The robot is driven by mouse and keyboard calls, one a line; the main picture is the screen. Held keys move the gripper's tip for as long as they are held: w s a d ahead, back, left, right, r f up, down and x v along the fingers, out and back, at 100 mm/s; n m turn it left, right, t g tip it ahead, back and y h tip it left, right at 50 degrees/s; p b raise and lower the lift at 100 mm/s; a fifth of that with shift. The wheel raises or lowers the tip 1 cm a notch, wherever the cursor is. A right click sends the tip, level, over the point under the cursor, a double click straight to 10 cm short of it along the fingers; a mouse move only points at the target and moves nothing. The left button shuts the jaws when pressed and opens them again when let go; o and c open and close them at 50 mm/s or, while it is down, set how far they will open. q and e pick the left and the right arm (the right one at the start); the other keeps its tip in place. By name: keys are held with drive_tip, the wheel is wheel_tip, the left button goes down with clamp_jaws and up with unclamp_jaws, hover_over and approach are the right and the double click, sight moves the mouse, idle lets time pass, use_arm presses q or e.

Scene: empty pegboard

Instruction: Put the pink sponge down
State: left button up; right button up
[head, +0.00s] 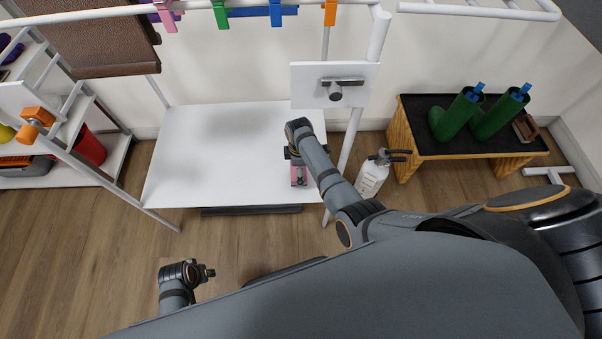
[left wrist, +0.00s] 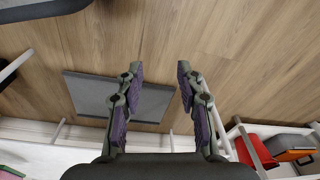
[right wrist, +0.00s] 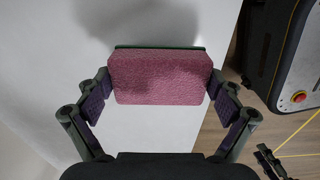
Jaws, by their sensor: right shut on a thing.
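The pink sponge (head: 298,176) is over the white shelf board (head: 220,150) in the head view, near the board's right side. My right gripper (head: 298,158) is shut on it. In the right wrist view the sponge (right wrist: 160,78) sits between both fingers, with a dark green layer along its far edge. A shadow falls on the white surface beyond it; I cannot tell whether the sponge touches the board. My left gripper (head: 207,273) is low at the left over the floor. In the left wrist view its fingers (left wrist: 159,70) are apart and empty.
A white rack post (head: 352,140) stands just right of my right arm. Coloured clips (head: 275,12) hang on the rail above. The board's left and middle are clear.

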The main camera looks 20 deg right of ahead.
use_arm(q)
wheel_tip(320, 180, up, 11)
drive_tip(key=d+b, duration=0.2)
drive_tip(key=shift+w+d+h+b, duration=0.2)
drive_tip(key=shift+h+b, duration=0.1)
drive_tip(key=shift+b, duration=0.1)
use_arm(e)
wheel_tip(320, 180, down, 3)
drive_tip(key=shift+f, duration=0.1)
use_arm(q)
drive_tip(key=shift+f, duration=0.1)
use_arm(e)
drive_tip(key=o, duration=0.9)
drive_tip(key=shift+f, duration=0.1)
drive_tip(key=shift+c, duration=0.2)
drive_tip(key=shift+r, duration=0.25)
wheel_tip(320, 180, up, 6)
drive_tip(key=p, duration=0.3)
drive_tip(key=shift+f, duration=0.25)
use_arm(q)
drive_tip(key=s+a+f+p, duration=0.1)
drive_tip(key=a+f, duration=0.1)
drive_tip(key=f, duration=0.5)
drive_tip(key=s+a+f+p, duration=0.1)
drive_tip(key=f, duration=0.7)
drive_tip(key=shift+a+y, duration=0.35)
drive_tip(key=shift+y, duration=0.05)
use_arm(e)
wheel_tip(320, 180, up, 6)
drive_tip(key=shift+r, duration=0.15)
